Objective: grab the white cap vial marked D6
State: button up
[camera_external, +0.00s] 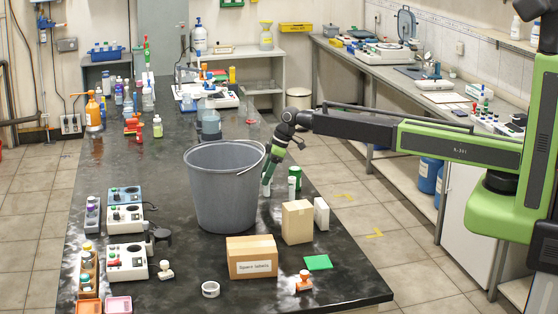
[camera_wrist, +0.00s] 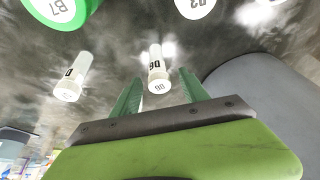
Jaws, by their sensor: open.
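The white cap vial marked D6 (camera_wrist: 159,84) stands on the dark bench in the wrist view, its label showing upside down. My gripper (camera_wrist: 158,78) is open, with green fingers on either side of the vial in the picture. I cannot tell whether the vial is fully between the fingers in depth, and no contact shows. In the external view my gripper (camera_external: 266,188) points down beside the grey bucket. Which vial there is D6 cannot be read.
Another white cap vial (camera_wrist: 70,86) stands left, its label partly readable. A green cap marked B7 (camera_wrist: 56,8) and a white cap (camera_wrist: 194,6) are at the top edge. A cardboard box (camera_external: 297,222) stands in front.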

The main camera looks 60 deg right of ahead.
jog(key=b+x, duration=0.1)
jog(key=x, duration=0.2)
jog(key=shift+f+b, duration=0.2)
jog(key=shift+b, duration=0.2)
jog(key=shift+r, duration=0.2)
grip_shut()
jog(key=shift+r+p, duration=0.55)
jog(key=shift+p, duration=0.25)
notch_tip(320, 180, up, 4)
jog(key=p, duration=0.4)
jog(key=shift+r, duration=0.1)
jog(key=shift+s+d+r+p, duration=0.8)
jog(key=shift+d+r+p, duration=0.15)
jog(key=shift+d, duration=0.8)
jog(key=shift+s+d+r+p, duration=0.85)
jog(key=shift+d+r+p, duration=0.15)
jog(key=shift+d, duration=0.8)
jog(key=shift+s+d+r+p, duration=0.8)
jog(key=shift+d+r+p, duration=0.15)
jog(key=shift+d, duration=0.8)
